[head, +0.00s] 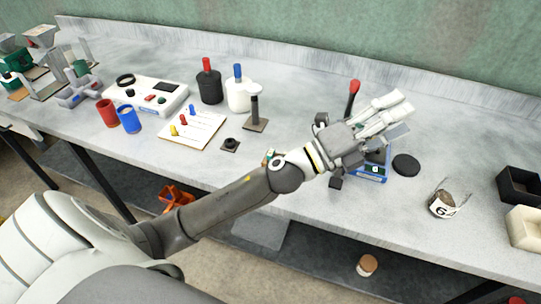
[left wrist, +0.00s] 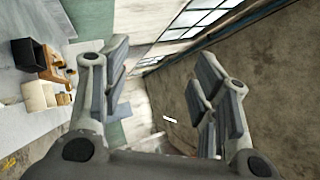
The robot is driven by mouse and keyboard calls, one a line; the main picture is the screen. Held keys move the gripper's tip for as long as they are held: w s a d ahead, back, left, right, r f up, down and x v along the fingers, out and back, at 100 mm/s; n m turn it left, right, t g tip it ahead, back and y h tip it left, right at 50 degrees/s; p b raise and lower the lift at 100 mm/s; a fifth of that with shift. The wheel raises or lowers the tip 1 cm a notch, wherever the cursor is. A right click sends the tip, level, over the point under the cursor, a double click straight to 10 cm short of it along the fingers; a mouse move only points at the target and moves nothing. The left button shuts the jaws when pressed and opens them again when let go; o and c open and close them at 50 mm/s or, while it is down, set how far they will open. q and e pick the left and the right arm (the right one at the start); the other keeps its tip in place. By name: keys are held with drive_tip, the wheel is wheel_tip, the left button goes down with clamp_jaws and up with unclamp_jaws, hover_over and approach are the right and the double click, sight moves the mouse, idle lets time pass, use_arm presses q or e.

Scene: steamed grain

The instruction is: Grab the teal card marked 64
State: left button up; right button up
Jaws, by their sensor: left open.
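I cannot make out a teal card marked 64 in either view. My left gripper (head: 398,113) is open and empty, raised over the right half of the bench, with its fingers pointing up and to the right. My left arm and hand hide part of the bench, including most of a blue scale (head: 371,178) below the hand. Some small coloured items beside the forearm are too small to tell. My right gripper is not in view.
Bottles (head: 209,85), blue and red cups and a white instrument (head: 150,97) stand left.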

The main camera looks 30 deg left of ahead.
use_arm(q)
drive_tip(key=s+d+m+g+h, duration=0.2)
drive_tip(key=d+m+g+h, duration=0.25)
drive_tip(key=m+g, duration=0.45)
drive_tip(key=m+g+y+p, duration=0.1)
drive_tip(key=m+g+y, duration=0.8)
drive_tip(key=m+y, duration=0.75)
hover_over(271, 152)
drive_tip(key=f, duration=0.5)
drive_tip(key=f+n+y, duration=0.1)
drive_tip(key=f, duration=0.5)
drive_tip(key=a+f+n+y, duration=0.1)
drive_tip(key=f, duration=0.5)
drive_tip(key=shift+w+f+n, duration=0.2)
drive_tip(key=shift+w+n, duration=0.05)
drive_tip(key=f, duration=0.1)
drive_tip(key=f+p, duration=0.1)
drive_tip(key=f, duration=0.1)
drive_tip(key=d+f+p, duration=0.1)
drive_tip(key=shift+s+f, duration=0.2)
drive_tip(key=shift+s, duration=0.1)
drive_tip(key=shift+f, duration=0.55)
drive_tip(key=c, duration=0.9)
